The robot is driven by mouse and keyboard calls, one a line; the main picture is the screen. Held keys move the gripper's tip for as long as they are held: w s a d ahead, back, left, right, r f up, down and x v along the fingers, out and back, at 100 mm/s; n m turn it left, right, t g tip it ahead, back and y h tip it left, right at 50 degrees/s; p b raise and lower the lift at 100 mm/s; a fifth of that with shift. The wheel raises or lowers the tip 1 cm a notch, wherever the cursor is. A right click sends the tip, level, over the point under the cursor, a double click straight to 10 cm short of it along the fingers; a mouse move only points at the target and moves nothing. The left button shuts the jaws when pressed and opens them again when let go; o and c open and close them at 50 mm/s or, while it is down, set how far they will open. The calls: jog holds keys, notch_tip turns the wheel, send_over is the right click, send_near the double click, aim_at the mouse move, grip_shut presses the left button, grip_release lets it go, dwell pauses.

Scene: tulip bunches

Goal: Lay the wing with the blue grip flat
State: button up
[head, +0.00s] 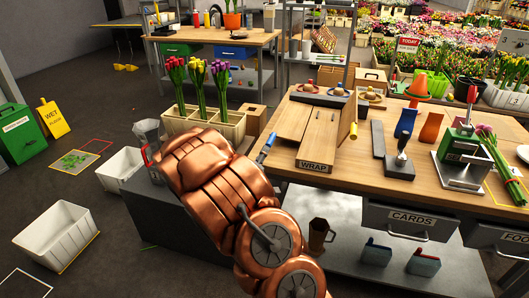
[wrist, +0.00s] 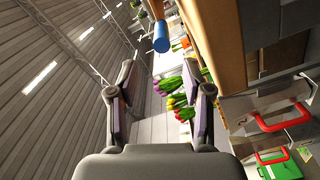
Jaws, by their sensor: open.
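The wing with the blue grip is a wooden panel (head: 292,121) on the left of the WRAP board (head: 314,165) on the right-hand table. It looks tilted, but its exact angle is hard to tell. Its blue grip (head: 266,148) sticks out past the table's left edge. A blue cylinder that looks like this grip (wrist: 161,38) shows in the wrist view, beyond the fingertips and apart from them. My gripper (wrist: 166,85) is open and empty. In the head view my copper arm hides it.
A yellow grip (head: 353,130) sits on the board's other side. A wooden crate of tulips (head: 228,127) stands just behind my arm; tulips (wrist: 182,92) also show between my fingers. The table (head: 371,190) has drawers in front. White bins (head: 58,232) stand on the floor at left.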

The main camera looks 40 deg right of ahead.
jog(key=shift+v, duration=1.15)
jog(key=shift+f, duration=0.1)
